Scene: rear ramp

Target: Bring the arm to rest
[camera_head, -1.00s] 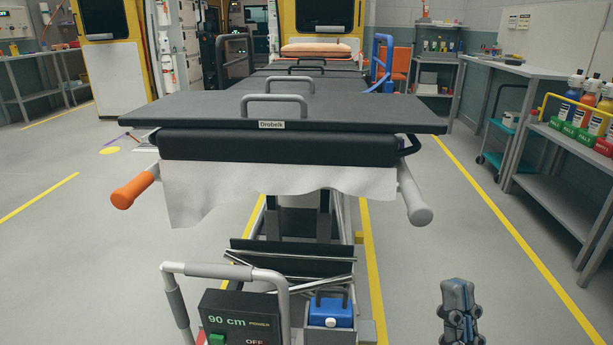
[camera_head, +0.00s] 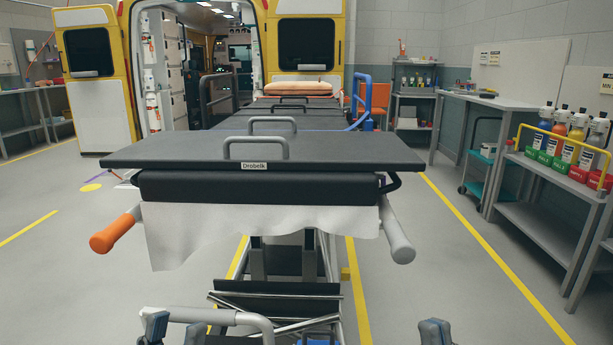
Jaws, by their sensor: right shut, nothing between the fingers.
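My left gripper (camera_head: 175,330) is at the bottom edge, left of centre. Its two blue-grey fingers are apart, at the left end of a grey bent handle bar (camera_head: 220,319); the picture does not show whether they grip the bar. My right gripper (camera_head: 435,332) is at the bottom edge, right of centre. It is shut and empty, over the floor, right of the stretcher. Both arms are out of view below the frame.
A stretcher with a dark top board (camera_head: 330,150) fills the middle, with an orange grip (camera_head: 115,232) and a grey grip (camera_head: 397,235). A shelf with bottles (camera_head: 570,160) stands at right. Floor is free on both sides.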

